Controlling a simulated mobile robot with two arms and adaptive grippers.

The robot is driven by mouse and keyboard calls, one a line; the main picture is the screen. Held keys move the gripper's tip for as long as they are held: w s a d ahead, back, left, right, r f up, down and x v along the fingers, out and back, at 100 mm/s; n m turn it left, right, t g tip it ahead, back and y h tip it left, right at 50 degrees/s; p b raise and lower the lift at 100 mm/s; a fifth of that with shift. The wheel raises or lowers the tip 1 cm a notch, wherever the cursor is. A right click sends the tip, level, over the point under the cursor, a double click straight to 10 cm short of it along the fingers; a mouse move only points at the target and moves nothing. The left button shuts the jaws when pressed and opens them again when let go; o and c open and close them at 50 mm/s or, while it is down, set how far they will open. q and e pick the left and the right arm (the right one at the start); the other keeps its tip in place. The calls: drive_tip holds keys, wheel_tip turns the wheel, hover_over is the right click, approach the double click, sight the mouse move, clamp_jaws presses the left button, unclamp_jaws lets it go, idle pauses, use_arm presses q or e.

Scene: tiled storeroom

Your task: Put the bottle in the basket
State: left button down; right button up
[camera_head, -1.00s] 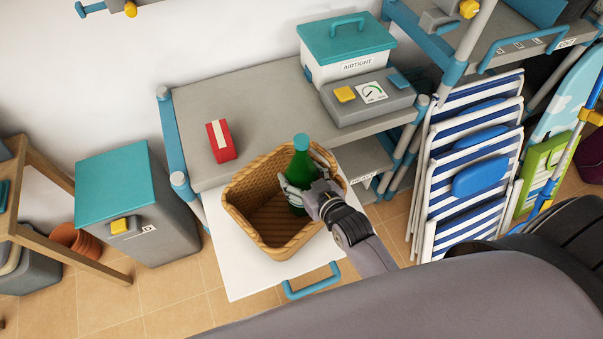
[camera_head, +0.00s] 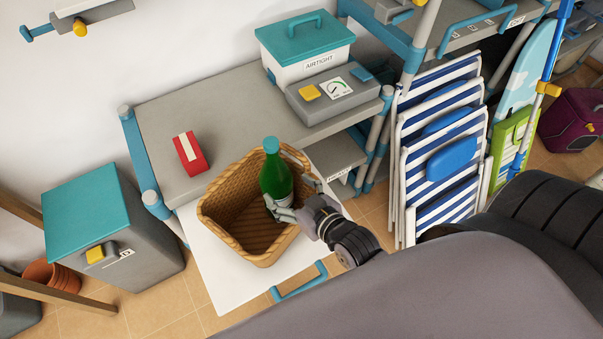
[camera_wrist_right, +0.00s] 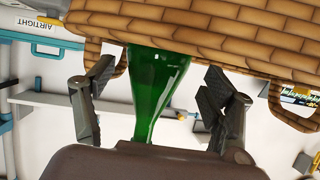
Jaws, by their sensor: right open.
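A green bottle (camera_head: 275,172) stands nearly upright inside the brown wicker basket (camera_head: 231,238), near its back right side; its foot is hidden. My right gripper (camera_head: 297,196) is at the basket's right side, beside the bottle, with its fingers spread apart. In the right wrist view the bottle (camera_wrist_right: 158,88) shows between the two open fingers (camera_wrist_right: 155,103), with a gap on each side, and the basket weave (camera_wrist_right: 205,30) fills the top. My left gripper is in neither view.
The basket sits on a white pull-out board (camera_head: 212,271) with a blue handle. Behind it a grey shelf top (camera_head: 215,110) holds a red box (camera_head: 189,153), a grey gauge box (camera_head: 335,98) and an airtight container (camera_head: 305,62). Striped folding chairs (camera_head: 440,150) stand to the right.

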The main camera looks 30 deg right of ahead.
drive_tip(key=shift+b+v, duration=0.3)
drive_tip(key=shift+v, duration=2.25)
drive_tip(key=shift+f, duration=0.1)
